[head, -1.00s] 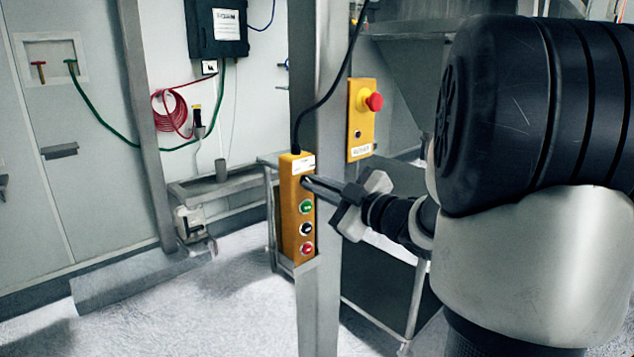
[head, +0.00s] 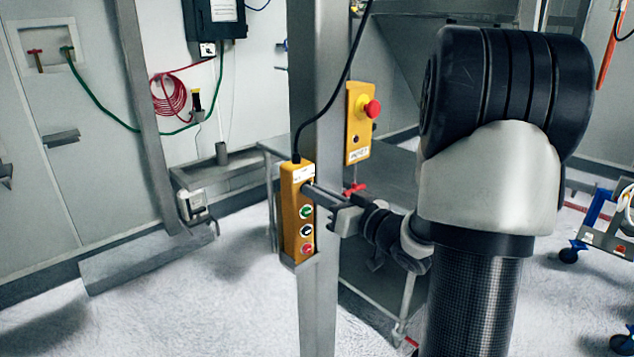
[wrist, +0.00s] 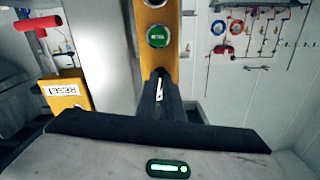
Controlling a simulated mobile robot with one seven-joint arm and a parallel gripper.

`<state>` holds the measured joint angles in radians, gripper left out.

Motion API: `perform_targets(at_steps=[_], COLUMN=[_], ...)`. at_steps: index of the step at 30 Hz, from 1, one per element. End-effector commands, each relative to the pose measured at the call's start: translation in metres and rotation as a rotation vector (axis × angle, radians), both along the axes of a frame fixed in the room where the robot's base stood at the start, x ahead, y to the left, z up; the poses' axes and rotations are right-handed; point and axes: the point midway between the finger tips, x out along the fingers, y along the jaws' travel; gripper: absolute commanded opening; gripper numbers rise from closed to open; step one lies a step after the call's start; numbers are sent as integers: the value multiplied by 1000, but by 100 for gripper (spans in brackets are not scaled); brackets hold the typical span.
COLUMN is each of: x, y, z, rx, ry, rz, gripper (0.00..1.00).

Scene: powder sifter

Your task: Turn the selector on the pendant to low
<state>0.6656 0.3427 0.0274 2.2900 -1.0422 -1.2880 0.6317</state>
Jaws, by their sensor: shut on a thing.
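The pendant is a tall yellow-orange box (head: 291,228) on the grey post, with a cable out of its top. Down its face are a green button (head: 305,212), a black one (head: 306,231) and a red one (head: 307,249). My gripper (head: 309,188) reaches in from the right, its fingertips at the upper face, above the green button. In the wrist view the gripper (wrist: 158,98) is shut on the selector, of which a pale sliver (wrist: 159,88) shows between the dark fingers. The rest of the selector is hidden, so its setting cannot be read. The green button (wrist: 158,37) is just beyond.
The grey post (head: 320,270) stands right behind the pendant. A yellow box with a red stop button (head: 371,109) is on the post to the right; its RESET label (wrist: 62,89) shows in the wrist view. A grey table (head: 400,190) stands behind.

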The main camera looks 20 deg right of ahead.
Motion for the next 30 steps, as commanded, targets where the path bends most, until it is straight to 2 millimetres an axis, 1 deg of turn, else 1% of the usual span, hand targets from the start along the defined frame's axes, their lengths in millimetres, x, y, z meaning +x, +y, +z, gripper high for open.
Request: perform_targets(at_steps=[2,9,15,21,30], x=[0,0,0,0,0], y=[0,0,-1,-1,0], z=[4,3,2,1,-1], rx=[70,274,410,503,561], ry=[27,98,145,178,198], rz=[1,0,-1,0,1], gripper=[0,0,0,0,0])
